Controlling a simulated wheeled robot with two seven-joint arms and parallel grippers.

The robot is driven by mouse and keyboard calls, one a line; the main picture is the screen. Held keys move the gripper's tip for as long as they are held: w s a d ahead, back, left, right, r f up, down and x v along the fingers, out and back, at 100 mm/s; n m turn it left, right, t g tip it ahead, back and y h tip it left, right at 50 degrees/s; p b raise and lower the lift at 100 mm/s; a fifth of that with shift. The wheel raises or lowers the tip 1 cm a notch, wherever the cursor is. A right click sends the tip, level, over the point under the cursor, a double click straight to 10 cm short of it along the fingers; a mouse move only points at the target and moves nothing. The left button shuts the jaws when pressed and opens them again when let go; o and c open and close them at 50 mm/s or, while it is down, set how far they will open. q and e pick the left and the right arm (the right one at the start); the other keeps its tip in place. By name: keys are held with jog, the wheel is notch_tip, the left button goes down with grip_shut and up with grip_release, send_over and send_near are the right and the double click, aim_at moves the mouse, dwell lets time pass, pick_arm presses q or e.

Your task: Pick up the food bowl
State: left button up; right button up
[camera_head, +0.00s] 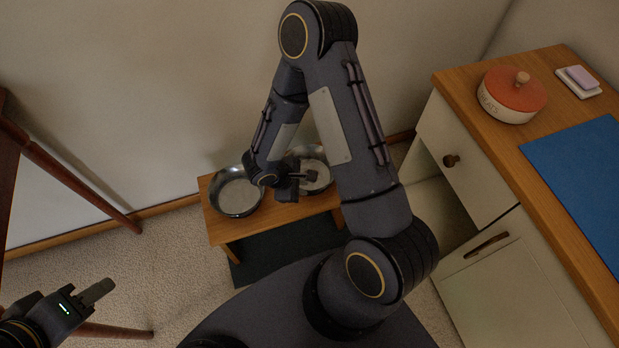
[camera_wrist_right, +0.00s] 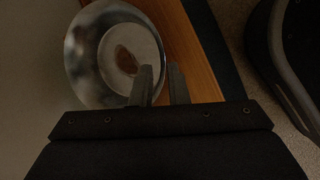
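Two shiny metal bowls stand side by side on a low wooden stand (camera_head: 233,228). The left bowl (camera_head: 237,192) is in plain view. The right bowl (camera_head: 325,158) is partly hidden by my right arm and gripper. In the right wrist view, a metal bowl (camera_wrist_right: 88,62) shows a brown patch inside. My right gripper (camera_head: 312,175) reaches to the right bowl. Its fingers, also seen in the right wrist view (camera_wrist_right: 162,84), are apart, one over the bowl's edge and one over the wood. I cannot tell whether they touch the rim. My left gripper (camera_head: 97,292) is far from the bowls, at lower left.
A wall stands close behind the stand. A dark mat (camera_head: 285,250) lies in front. At right, a wooden-topped cabinet (camera_head: 480,140) holds a red-lidded treats jar (camera_head: 512,95) and a blue mat (camera_head: 585,180). Dark wooden legs (camera_head: 75,175) stand at left.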

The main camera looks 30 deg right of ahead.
aim_at(310, 191)
jog(key=b+x, duration=0.2)
jog(key=x, duration=0.5)
jog(key=shift+w, duration=0.1)
grip_shut()
